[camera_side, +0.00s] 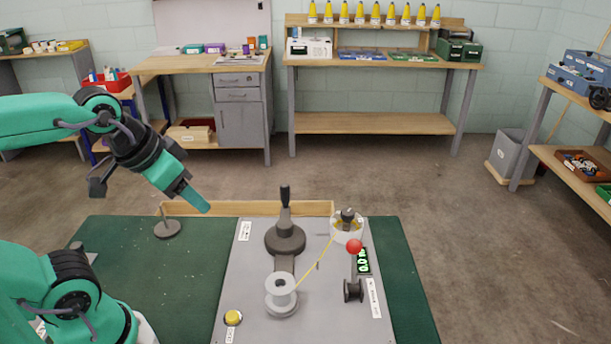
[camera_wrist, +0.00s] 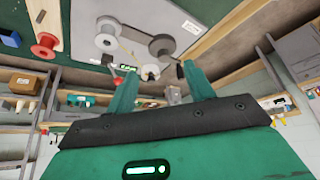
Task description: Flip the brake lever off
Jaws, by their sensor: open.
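On the grey panel (camera_side: 245,290), a lever with a red ball knob (camera_side: 354,247) rises from a small black base. A second lever with a black handle (camera_side: 285,196) stands upright on a round dark hub (camera_side: 285,239). I cannot read which label marks the brake. My gripper (camera_side: 195,199) is in the air left of and above the panel, apart from both levers. In the wrist view my gripper's teal fingers (camera_wrist: 160,80) are spread with nothing between them. The dark hub (camera_wrist: 163,46) shows beyond them.
A yellow thread (camera_side: 317,263) runs from the front white spool (camera_side: 281,296) to the rear spool (camera_side: 346,226). A yellow button (camera_side: 233,317) is at the panel's front left. A round-based stand (camera_side: 167,229) is on the green mat (camera_side: 125,265). A low wooden rail (camera_side: 248,208) edges the back.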

